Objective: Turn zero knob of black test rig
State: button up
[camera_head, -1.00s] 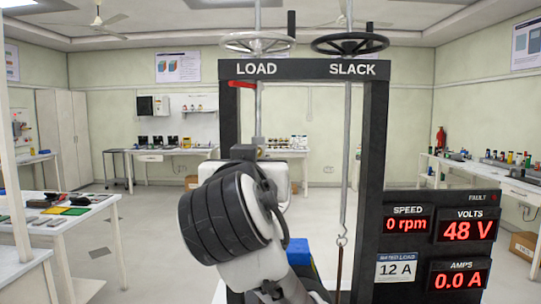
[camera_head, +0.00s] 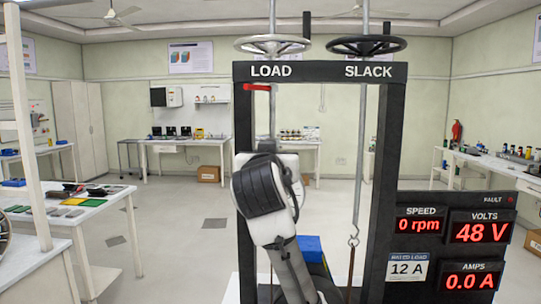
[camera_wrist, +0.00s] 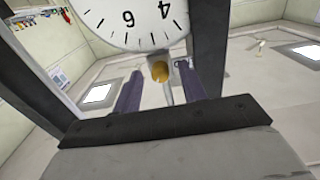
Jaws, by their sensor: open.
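The black test rig (camera_head: 384,140) stands ahead in the head view, with LOAD and SLACK lettered on its top beam. In the wrist view a white round dial (camera_wrist: 132,22) with black numerals hangs between the rig's dark posts. A small brass-coloured knob (camera_wrist: 160,71) sits at the dial's rim. My gripper (camera_wrist: 159,68) is open, with one dark finger on each side of the knob. I see gaps between the knob and both fingers, but cannot tell how deep it sits between them. In the head view my arm hides the gripper, dial and knob.
A white handwheel (camera_head: 272,45) and a black handwheel (camera_head: 366,45) top the rig. A hook (camera_head: 353,240) hangs on the right rod. The meter panel (camera_head: 455,240) reads 0 rpm, 48 V and 0.0 A. A white table (camera_head: 85,215) stands at left.

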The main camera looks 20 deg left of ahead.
jog(key=shift+c, duration=0.4)
grip_shut()
jog(key=shift+n, duration=0.4)
jog(key=shift+o, duration=0.4)
grip_release()
